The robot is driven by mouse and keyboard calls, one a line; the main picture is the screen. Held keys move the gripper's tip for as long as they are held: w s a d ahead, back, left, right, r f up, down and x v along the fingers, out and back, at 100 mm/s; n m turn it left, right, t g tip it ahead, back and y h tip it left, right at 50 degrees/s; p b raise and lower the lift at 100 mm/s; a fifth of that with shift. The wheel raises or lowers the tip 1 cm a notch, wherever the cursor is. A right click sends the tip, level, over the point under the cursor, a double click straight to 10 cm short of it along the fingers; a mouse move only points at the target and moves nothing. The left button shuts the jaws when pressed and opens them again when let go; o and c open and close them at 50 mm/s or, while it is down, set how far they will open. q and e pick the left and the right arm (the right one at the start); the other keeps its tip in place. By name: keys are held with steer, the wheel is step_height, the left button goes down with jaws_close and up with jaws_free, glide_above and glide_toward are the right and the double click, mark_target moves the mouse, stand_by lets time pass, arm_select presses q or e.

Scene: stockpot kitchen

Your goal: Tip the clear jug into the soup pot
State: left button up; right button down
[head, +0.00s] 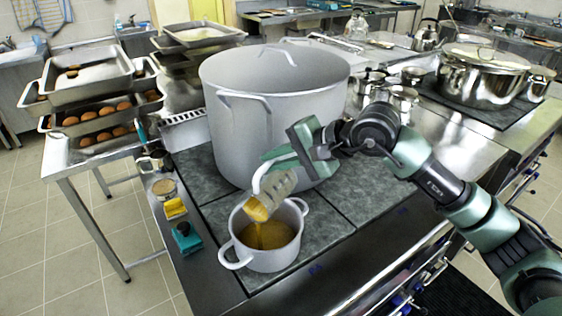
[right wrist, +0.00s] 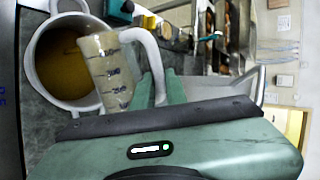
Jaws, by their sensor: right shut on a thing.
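The clear jug (head: 272,188) has printed markings and a white handle. It is tilted steeply, mouth down, above the soup pot (head: 238,262), and yellow-orange liquid runs from it into the pot. The pot is small, light grey and two-handled, with yellow-orange liquid inside. My right gripper (head: 284,160) is shut on the jug's handle, above and behind the pot. In the right wrist view the jug (right wrist: 108,72) lies over the rim of the pot (right wrist: 38,50), and the handle (right wrist: 150,55) runs down between the fingers. My left gripper is not in view.
A large grey stockpot (head: 240,130) stands right behind the soup pot. A yellow sponge (head: 175,208) and a teal item (head: 187,237) lie at the counter's left edge. Trays of brown rolls (head: 90,120) stand at left. The dark tile (head: 345,200) right of the pot is clear.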

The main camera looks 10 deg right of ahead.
mark_target(258, 196)
steer(key=shift+s+a+r+n+t+h+b, duration=0.25)
steer(key=shift+s+a+n+t+b, duration=0.1)
steer(key=shift+s+a+b, duration=0.2)
steer(key=shift+s+a+r+n+t+h+b, duration=0.25)
steer(key=shift+s+a+n+t+b, duration=0.15)
steer(key=shift+s+b, duration=0.15)
steer(key=s+a+n+t+h+b, duration=0.1)
steer(key=s+a+b, duration=0.1)
steer(key=b, duration=0.1)
steer(key=shift+r, duration=0.15)
steer(key=shift+s+a+r+b, duration=0.15)
steer(key=shift+s+a+b, duration=0.15)
steer(key=shift+b, duration=0.35)
steer(key=shift+s+t, duration=0.1)
steer(key=shift+t, duration=0.15)
steer(key=shift+n, duration=0.35)
stand_by(0.8)
